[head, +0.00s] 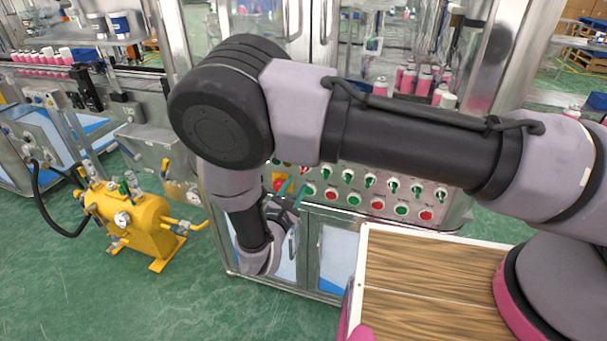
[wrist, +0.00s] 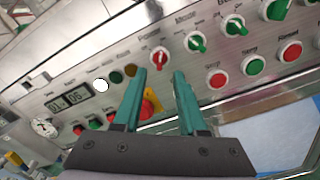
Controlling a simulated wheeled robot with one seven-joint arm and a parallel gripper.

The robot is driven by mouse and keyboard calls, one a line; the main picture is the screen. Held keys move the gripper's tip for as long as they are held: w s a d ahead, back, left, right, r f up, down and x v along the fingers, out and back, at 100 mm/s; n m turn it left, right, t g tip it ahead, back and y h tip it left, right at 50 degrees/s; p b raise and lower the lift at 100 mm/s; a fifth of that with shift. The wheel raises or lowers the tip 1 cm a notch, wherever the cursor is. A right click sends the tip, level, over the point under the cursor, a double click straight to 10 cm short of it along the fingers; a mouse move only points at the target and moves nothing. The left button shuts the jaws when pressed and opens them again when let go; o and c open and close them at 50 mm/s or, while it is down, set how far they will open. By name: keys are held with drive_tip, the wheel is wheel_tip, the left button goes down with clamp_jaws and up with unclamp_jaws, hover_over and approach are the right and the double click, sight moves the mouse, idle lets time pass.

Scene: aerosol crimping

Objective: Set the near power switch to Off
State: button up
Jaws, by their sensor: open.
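The power switch (wrist: 159,58), a small red rotary knob, sits on the sloped metal control panel in the wrist view. My gripper (wrist: 167,75) has two teal fingers held apart, with the tips just below the knob in the picture. The knob shows beyond the tips, nearer the left one; whether they touch it I cannot tell. In the head view my gripper (head: 297,196) is at the left end of the panel, and my arm covers part of that area.
A red emergency button on a yellow plate (wrist: 150,104) shows between the fingers. Green rotary switches (wrist: 195,42) and red and green push buttons (wrist: 217,79) lie to the right. A display (wrist: 70,98) is at left. A yellow tank (head: 135,222) stands left of the machine.

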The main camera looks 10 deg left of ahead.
sight(303, 172)
drive_tip(key=w, duration=0.6)
drive_tip(key=shift+d, duration=0.25)
clamp_jaws()
